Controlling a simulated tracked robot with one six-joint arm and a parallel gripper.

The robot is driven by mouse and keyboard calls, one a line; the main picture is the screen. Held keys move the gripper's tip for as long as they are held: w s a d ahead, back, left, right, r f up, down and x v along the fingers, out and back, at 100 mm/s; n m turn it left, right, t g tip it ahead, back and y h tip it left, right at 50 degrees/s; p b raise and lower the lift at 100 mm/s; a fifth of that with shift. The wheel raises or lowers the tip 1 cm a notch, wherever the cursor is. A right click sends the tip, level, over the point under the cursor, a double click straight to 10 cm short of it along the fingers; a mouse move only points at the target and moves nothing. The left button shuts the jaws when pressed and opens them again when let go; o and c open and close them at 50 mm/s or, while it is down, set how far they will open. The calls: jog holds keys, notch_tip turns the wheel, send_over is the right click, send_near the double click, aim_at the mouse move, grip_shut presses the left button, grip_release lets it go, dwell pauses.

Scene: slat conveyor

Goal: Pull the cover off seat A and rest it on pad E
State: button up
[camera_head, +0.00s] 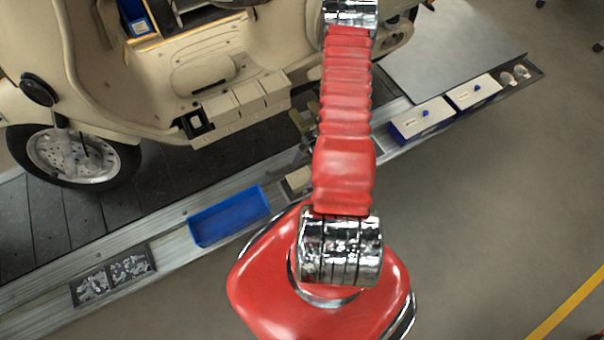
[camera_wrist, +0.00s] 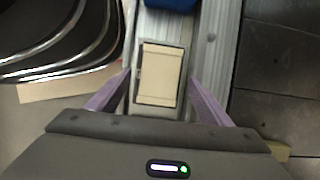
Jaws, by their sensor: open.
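Several beige box-like covers (camera_head: 248,98) stand in a row on the scooter's side in the head view. At the row's left end is a dark square seat (camera_head: 197,123) with no cover on it. I cannot read letters marking seat A or pad E. A flat beige plate (camera_wrist: 160,75) lies in a dark-edged recess on the metal rail; it also shows in the head view (camera_head: 297,181), partly hidden by my arm. My gripper (camera_wrist: 160,77) is open and empty, its purple fingers either side of the plate in the wrist view. In the head view my arm largely hides it.
A blue tray (camera_head: 230,216) sits on the rail left of the plate. Further left is a tray of small metal parts (camera_head: 112,275). White-and-blue boxes (camera_head: 423,119) and a grey panel (camera_head: 452,55) are at right. Dark conveyor slats (camera_head: 60,215) run under the scooter.

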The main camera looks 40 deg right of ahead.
jog(key=v, duration=1.1)
jog(key=shift+r, duration=0.2)
jog(key=shift+d, duration=0.1)
jog(key=a+r+n+t+h, duration=0.1)
jog(key=a+r+n, duration=0.6)
jog(key=r, duration=0.9)
jog(key=s+a+r+n+t+h, duration=0.1)
jog(key=a+r+n+t, duration=0.1)
jog(key=a+r+n, duration=0.5)
jog(key=s+a+r+n+t+h, duration=0.1)
jog(key=a+r+n, duration=0.6)
jog(key=a+r, duration=0.8)
notch_tip(320, 180, up, 11)
jog(key=shift+s+f+h, duration=0.15)
jog(key=shift+s+h, duration=0.1)
jog(key=shift+h, duration=0.35)
